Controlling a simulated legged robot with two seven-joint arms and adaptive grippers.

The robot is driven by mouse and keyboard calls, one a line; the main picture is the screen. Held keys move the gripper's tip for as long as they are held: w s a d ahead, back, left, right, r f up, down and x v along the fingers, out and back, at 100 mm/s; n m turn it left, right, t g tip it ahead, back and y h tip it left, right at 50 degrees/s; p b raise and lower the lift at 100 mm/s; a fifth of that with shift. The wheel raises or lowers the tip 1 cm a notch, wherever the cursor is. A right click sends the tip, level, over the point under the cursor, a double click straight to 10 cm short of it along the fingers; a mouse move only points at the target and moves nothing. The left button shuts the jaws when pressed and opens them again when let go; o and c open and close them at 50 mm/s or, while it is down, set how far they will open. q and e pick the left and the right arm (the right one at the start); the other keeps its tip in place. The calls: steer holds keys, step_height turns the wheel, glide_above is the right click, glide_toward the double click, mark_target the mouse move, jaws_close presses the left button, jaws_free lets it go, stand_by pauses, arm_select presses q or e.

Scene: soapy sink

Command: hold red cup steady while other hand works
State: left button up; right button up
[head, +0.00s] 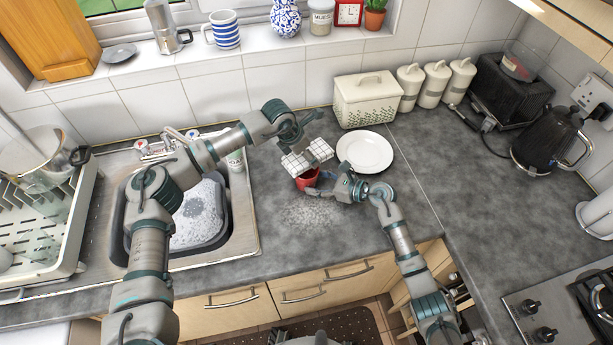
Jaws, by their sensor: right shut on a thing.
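The red cup (305,182) stands on the grey worktop right of the sink, its upper part covered from view. My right gripper (328,187) is shut on the cup from the right side. A white checked cloth (308,156) is over the cup's top; I cannot tell whether it touches the cup. My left gripper (298,143) is right above the cloth, with its fingers pointing down at it. Its fingertips are too small and overlapped to show whether they grip the cloth.
A white plate (365,152) lies just right and behind the cup. The sink (245,232) with a soapy basin (200,215) is to the left. A cream bread bin (366,100) stands at the wall.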

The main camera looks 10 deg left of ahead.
mark_target(292, 161)
arm_select(q)
steer(key=shift+w+d, duration=0.15)
steer(key=shift+d, duration=0.05)
steer(key=shift+s+a+f, duration=0.1)
steer(key=shift+s+a, duration=0.9)
steer(key=shift+a, duration=0.05)
steer(key=shift+s+a, duration=1)
steer(key=shift+a, duration=0.05)
steer(key=shift+w+d, duration=0.1)
